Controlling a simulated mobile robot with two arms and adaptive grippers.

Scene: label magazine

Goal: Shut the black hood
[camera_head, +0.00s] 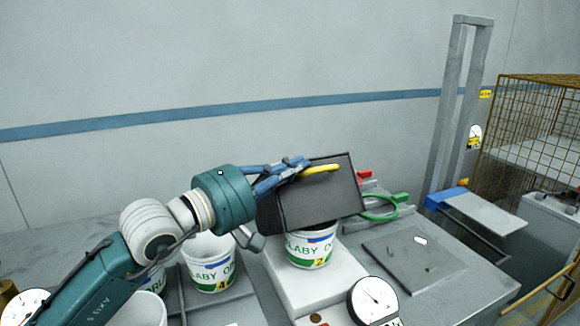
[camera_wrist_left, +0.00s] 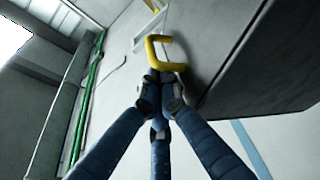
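The black hood (camera_head: 322,198) is a dark, tilted panel raised over a white tub in the head view. It carries a yellow handle (camera_head: 321,169), which is C-shaped in the left wrist view (camera_wrist_left: 156,50). The hood's face (camera_wrist_left: 250,55) fills the right of that view. My left gripper (camera_head: 303,164) reaches in from the left with its blue fingers drawn together, tips right at the handle. In the left wrist view the fingertips (camera_wrist_left: 161,84) meet just below the handle's near end. I see no clear grip around it. My right gripper is out of view.
A labelled tub (camera_head: 310,249) stands on a white block under the hood, and another tub (camera_head: 211,266) stands to its left. A round gauge (camera_head: 373,301) is in front. A flat grey plate (camera_head: 414,258), a green ring handle (camera_head: 382,213) and a wire cage (camera_head: 535,125) lie to the right.

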